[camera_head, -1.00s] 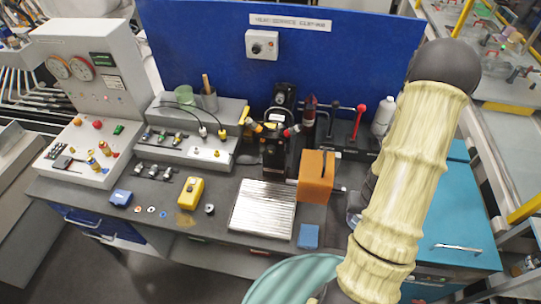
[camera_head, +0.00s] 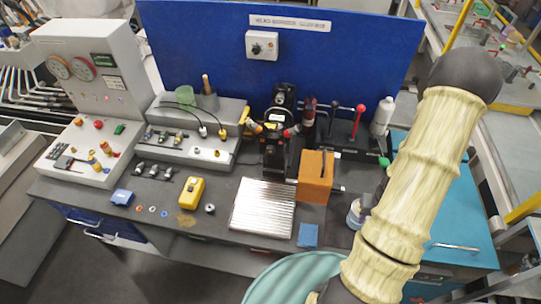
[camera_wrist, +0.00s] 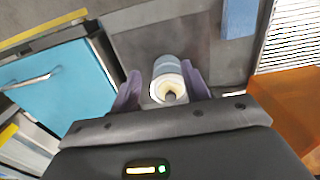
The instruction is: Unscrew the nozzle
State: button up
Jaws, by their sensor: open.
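In the wrist view my gripper (camera_wrist: 161,80) is open, with one purple-grey finger on each side of a small round container. This container (camera_wrist: 170,70) is blue-grey with a white ring top and a dark and cream centre, which may be the nozzle; I cannot tell for sure. I cannot tell whether the fingers touch it. In the head view the container (camera_head: 355,213) stands on the right of the bench, partly behind my arm. My gripper is hidden there.
An orange block (camera_head: 315,177) and a ribbed metal plate (camera_head: 262,208) lie left of the container. A blue block (camera_head: 308,235) sits near the front edge. A white bottle (camera_head: 382,116) stands behind. A teal cabinet (camera_head: 462,215) is to the right.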

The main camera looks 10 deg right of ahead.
jog(key=shift+s+d+p, duration=0.2)
jog(key=shift+d, duration=0.4)
jog(key=shift+s+d+p, duration=0.15)
jog(key=shift+s+d, duration=0.05)
jog(key=shift+d, duration=0.35)
grip_shut()
jog(key=c, duration=1)
grip_release()
jog(key=o, duration=0.5)
notch_tip(320, 180, up, 8)
jog(key=p, duration=0.6)
jog(key=shift+p, duration=0.35)
